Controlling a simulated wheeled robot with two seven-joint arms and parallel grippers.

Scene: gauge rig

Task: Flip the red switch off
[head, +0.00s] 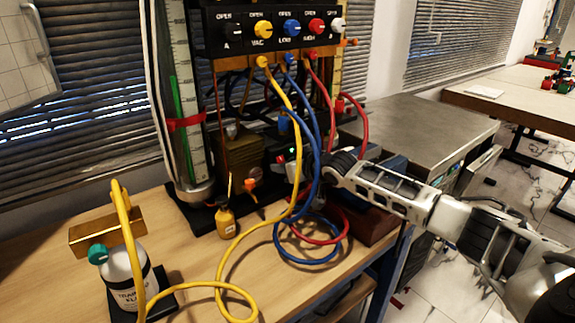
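A small red part (280,158), which looks like the red switch, shows on a dark box behind the hoses, beside a small green light (293,150). Which way it is flipped is too small to tell. My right arm reaches in from the right, and my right gripper (298,170) is at the front of this box, close to the red part. Yellow, blue and red hoses and the dark background partly hide its fingers. I cannot tell whether it touches the switch or whether it is open. My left gripper is not in view.
A valve panel (250,45) with coloured knobs stands above. Yellow (292,110), blue (312,130) and red (322,90) hoses hang and loop near my gripper. A small yellow bottle (225,220) and a labelled cylinder (128,275) stand on the wooden table (190,255).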

